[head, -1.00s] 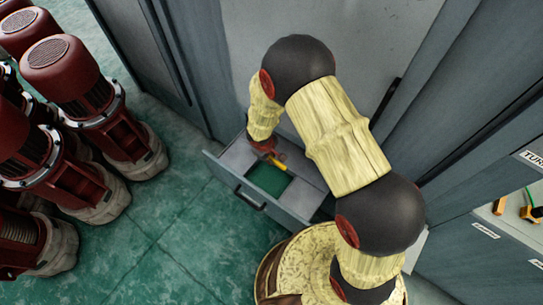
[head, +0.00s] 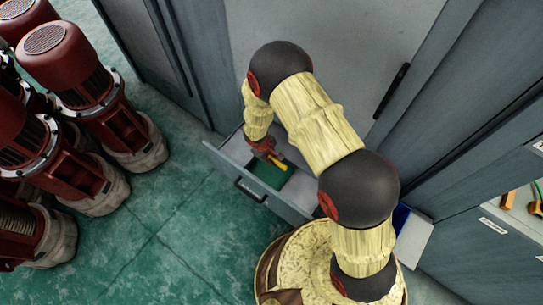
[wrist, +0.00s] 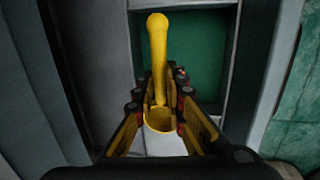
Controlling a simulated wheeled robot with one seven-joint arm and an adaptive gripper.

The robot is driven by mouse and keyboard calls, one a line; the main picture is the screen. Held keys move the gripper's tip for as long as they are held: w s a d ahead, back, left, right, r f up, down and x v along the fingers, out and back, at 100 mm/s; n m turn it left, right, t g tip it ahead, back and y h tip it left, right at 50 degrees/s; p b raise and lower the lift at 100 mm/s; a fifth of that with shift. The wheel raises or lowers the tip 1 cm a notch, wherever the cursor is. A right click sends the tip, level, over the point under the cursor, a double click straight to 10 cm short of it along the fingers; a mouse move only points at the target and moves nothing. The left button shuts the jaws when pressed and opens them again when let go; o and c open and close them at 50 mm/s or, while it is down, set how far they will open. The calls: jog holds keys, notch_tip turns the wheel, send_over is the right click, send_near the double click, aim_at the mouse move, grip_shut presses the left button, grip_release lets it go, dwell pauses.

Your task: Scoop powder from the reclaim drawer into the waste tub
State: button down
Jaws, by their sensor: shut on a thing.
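The open reclaim drawer (head: 228,154) sticks out of the grey cabinet in the head view. Its green square compartment (head: 266,174) shows beneath my gripper (head: 268,152). In the wrist view, my gripper (wrist: 158,92) is shut on a yellow scoop (wrist: 158,45). A cup-like part shows between the jaws, and a long rounded part extends up the picture over the green area (wrist: 198,55). Whether the scoop touches the powder or carries any, I cannot tell. A blue container (head: 400,217), possibly the waste tub, is mostly hidden behind my arm.
Several red motors (head: 90,75) stand on the green floor at the left. At the right, a labelled open drawer (head: 510,222) holds small orange and green items. The cabinet front (head: 340,30) rises close behind my arm. Floor left of the reclaim drawer is clear.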

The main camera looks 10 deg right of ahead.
jog(key=x, duration=0.1)
jog(key=b+x, duration=0.1)
jog(key=shift+a+f, duration=0.2)
jog(key=shift+f, duration=0.25)
jog(key=b+x, duration=0.4)
jog(key=a+b+x, duration=0.1)
jog(key=b, duration=0.1)
jog(key=shift+s+f, duration=0.3)
jog(key=shift+f, duration=0.25)
jog(key=shift+a+b+x, duration=0.2)
jog(key=shift+b+x, duration=0.15)
jog(key=shift+x, duration=0.7)
jog(key=shift+s+f, duration=0.1)
jog(key=shift+w+d+r+p+v, duration=0.15)
jog(key=shift+d+p+v, duration=0.2)
jog(key=shift+p+v, duration=1.05)
jog(key=shift+w+d+r+p+v, duration=0.1)
jog(key=shift+w+d+p+v, duration=0.2)
jog(key=shift+p+v, duration=1.1)
jog(key=shift+w+d+r+p+v, duration=0.1)
jog(key=shift+d+p+v, duration=0.45)
jog(key=shift+v, duration=1.65)
jog(key=shift+a+f, duration=0.1)
jog(key=shift+a, duration=0.1)
